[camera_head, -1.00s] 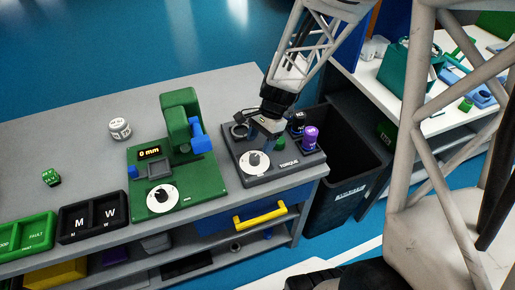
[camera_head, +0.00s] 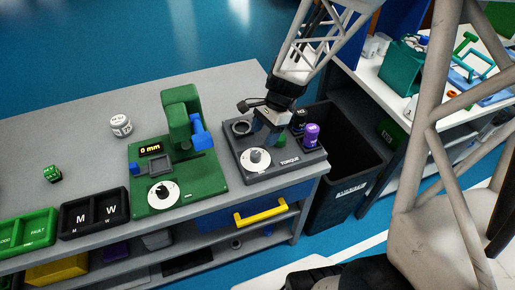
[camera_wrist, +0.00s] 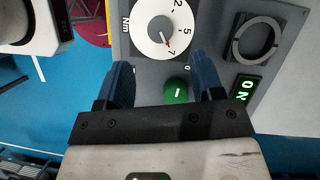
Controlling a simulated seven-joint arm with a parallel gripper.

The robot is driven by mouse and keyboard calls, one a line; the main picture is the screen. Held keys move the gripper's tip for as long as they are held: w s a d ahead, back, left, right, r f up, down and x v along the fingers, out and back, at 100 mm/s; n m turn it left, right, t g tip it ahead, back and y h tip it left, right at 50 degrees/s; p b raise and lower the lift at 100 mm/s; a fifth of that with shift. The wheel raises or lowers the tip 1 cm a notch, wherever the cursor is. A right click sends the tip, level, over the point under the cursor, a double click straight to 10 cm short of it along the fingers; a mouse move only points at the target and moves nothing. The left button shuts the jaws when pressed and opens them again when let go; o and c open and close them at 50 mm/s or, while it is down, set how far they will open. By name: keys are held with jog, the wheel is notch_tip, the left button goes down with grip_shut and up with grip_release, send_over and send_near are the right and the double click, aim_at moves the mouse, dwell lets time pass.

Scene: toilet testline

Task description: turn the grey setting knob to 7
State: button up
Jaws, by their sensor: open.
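The grey setting knob (camera_head: 256,156) sits on a white dial at the front of the dark grey TORQUE unit. In the wrist view the white numbered dial (camera_wrist: 150,28) shows at the top, marked Nm, with 2, 5 and 7 readable. A red pointer on the knob (camera_wrist: 163,36) points roughly toward the 7; the exact reading is unclear. My gripper (camera_head: 268,138) is over the unit, behind the knob. In the wrist view my gripper (camera_wrist: 163,68) has its blue fingers spread, with nothing held and the knob beyond the fingertips.
A green button (camera_wrist: 176,91) shows between my fingers. A lit ON sign (camera_wrist: 244,88) and a dark ring (camera_wrist: 262,40) are at the right. Purple (camera_head: 311,135) and black (camera_head: 298,121) cylinders stand on the unit. A green gauge station (camera_head: 180,155) is to its left.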

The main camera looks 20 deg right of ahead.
aim_at(256, 153)
jog(key=shift+x, duration=3.9)
jog(key=c, duration=0.9)
jog(key=shift+n, duration=0.6)
jog(key=o, duration=0.9)
